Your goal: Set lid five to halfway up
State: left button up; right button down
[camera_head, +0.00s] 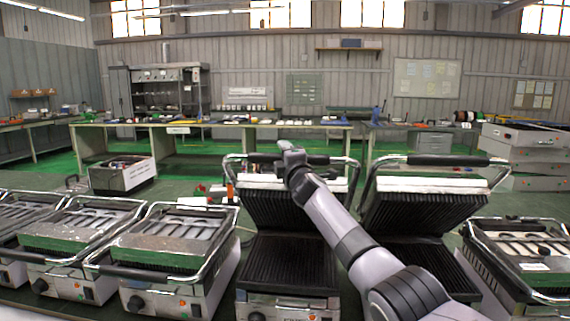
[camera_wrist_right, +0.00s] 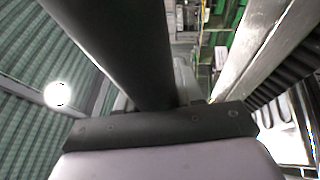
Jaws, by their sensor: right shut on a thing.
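A row of contact grills with ribbed black plates and hinged lids runs across the head view. The lid (camera_head: 262,205) of the centre grill is raised, tilted steeply back, with a dark handle bar (camera_head: 334,160) across its top. My right gripper (camera_head: 290,158) is shut on this handle; its fingers are hard to make out. The handle also shows as a thick black bar in the right wrist view (camera_wrist_right: 120,45). I see no number on the lid, so I cannot tell if it is lid five. My left gripper is out of view.
Just right, another grill's lid (camera_head: 409,208) stands raised. The grills at left, such as the near one (camera_head: 165,246), and the far-right grill (camera_head: 525,245) have lowered lids. A box-like unit (camera_head: 122,176) stands behind at left. Workbenches line the back.

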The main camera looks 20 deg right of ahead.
jog(key=shift+w+d, duration=0.3)
jog(key=c, duration=0.8)
grip_release()
jog(key=shift+f, duration=0.15)
